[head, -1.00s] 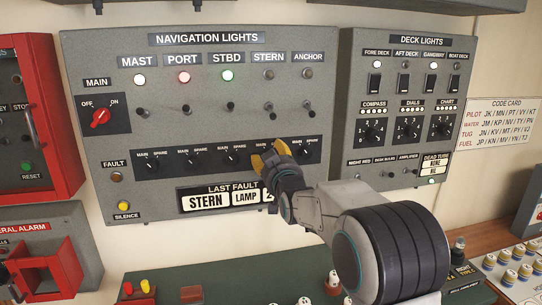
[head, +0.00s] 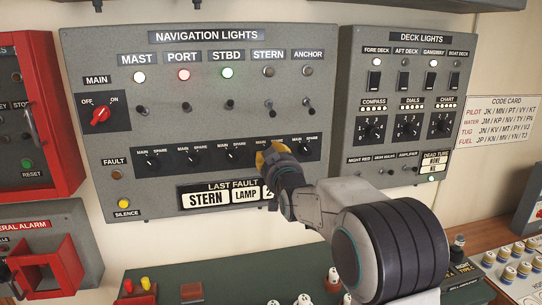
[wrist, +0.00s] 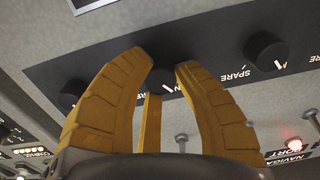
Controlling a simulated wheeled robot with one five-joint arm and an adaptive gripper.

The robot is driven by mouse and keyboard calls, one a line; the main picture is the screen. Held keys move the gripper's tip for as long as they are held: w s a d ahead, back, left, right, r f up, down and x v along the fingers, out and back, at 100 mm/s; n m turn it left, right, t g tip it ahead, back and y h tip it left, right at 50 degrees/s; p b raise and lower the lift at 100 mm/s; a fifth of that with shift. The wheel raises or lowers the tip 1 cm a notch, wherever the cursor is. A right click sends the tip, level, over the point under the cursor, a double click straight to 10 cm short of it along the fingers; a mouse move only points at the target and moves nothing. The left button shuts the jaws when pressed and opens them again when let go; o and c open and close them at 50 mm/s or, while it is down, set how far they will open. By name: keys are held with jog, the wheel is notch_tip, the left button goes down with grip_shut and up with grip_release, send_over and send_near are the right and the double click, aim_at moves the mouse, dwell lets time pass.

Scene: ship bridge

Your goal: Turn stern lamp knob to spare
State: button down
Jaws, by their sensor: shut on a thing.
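The stern lamp knob (wrist: 162,79) is a small black round knob on the black MAIN/SPARE strip, under the STERN column. In the head view my fingers hide it. My gripper (head: 266,155) has yellow fingers and reaches the strip from the right. In the wrist view, seen upside down, my gripper (wrist: 160,72) is shut on this knob, with fingers on both sides and one behind. A short white pointer mark shows on its face. The STERN indicator (head: 269,71) is dark.
Neighbouring knobs sit close on both sides, the starboard one (wrist: 266,51) and the anchor one (wrist: 72,94). Toggle switches (head: 270,111) stick out above the strip. The deck lights panel (head: 405,110) is to the right. A red-framed box (head: 40,110) is at the left.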

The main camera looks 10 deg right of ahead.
jog(key=shift+f+b, duration=0.2)
jog(key=shift+b, duration=0.2)
jog(key=m+b, duration=0.2)
jog(key=shift+f+b, duration=0.15)
jog(key=shift+b, duration=0.15)
jog(key=m+b, duration=0.3)
jog(key=shift+m+b, duration=0.3)
jog(key=shift+b, duration=0.1)
jog(key=m+b, duration=0.3)
jog(key=m, duration=0.1)
jog(key=shift+r+m+b, duration=0.15)
jog(key=shift+m+b, duration=0.35)
jog(key=shift+m, duration=0.55)
jog(key=shift+r+m+b, duration=0.1)
jog(key=shift+m+b, duration=0.4)
jog(key=shift+m, duration=0.55)
jog(key=shift+r, duration=0.1)
jog(key=c, duration=0.9)
grip_release()
jog(key=shift+a, duration=0.1)
